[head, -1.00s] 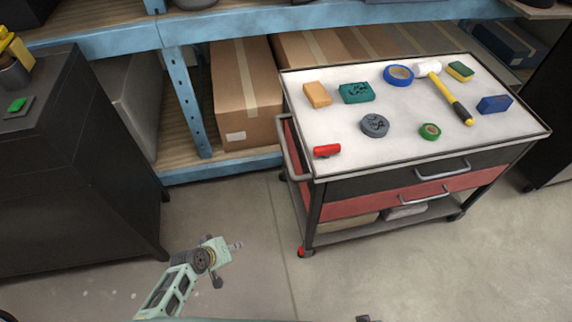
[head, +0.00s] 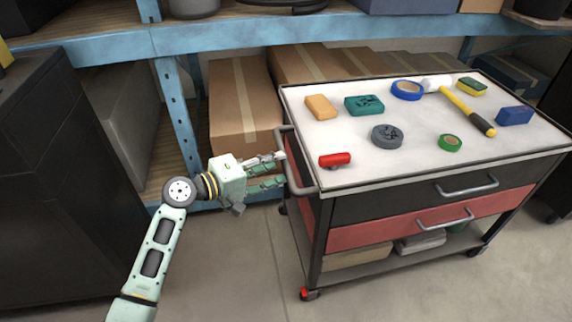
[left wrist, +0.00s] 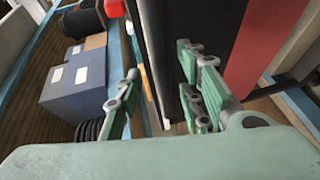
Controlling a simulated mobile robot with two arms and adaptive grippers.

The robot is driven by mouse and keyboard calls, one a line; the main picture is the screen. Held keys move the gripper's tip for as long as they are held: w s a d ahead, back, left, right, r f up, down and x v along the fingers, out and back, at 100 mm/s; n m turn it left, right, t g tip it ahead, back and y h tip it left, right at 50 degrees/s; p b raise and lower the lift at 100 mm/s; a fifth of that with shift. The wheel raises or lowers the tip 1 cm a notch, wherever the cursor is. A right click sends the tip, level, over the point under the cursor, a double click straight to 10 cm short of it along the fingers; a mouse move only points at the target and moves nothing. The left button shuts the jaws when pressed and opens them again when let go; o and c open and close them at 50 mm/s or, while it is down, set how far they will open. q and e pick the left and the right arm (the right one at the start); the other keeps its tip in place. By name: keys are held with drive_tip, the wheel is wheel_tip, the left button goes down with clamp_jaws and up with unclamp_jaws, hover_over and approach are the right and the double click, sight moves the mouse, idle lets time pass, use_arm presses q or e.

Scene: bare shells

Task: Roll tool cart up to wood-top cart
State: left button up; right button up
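The tool cart (head: 415,225) stands right of centre in the head view, with a white top, black and red drawers and castors. Its grey side handle (head: 291,160) is on its left end. My left gripper (head: 277,170) is at that handle with its fingers apart, pointing at the cart. In the left wrist view the open fingers (left wrist: 165,98) show with the cart's dark and red side (left wrist: 215,35) close by. I cannot tell whether the fingers touch the handle. I cannot make out a wood-top cart. My right gripper is not in view.
Tools, tapes and blocks lie on the cart top, including a hammer (head: 467,108) and a red piece (head: 335,160). A blue shelf rack (head: 178,110) with boxes (head: 243,105) stands behind. A dark cabinet (head: 75,190) is at left. The floor (head: 235,265) in front is clear.

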sight(286, 162)
use_arm(q)
drive_tip(key=shift+x, duration=2.2)
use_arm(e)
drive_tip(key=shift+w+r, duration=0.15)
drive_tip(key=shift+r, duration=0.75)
use_arm(q)
drive_tip(key=shift+c, duration=0.4)
drive_tip(key=shift+f, duration=0.1)
clamp_jaws()
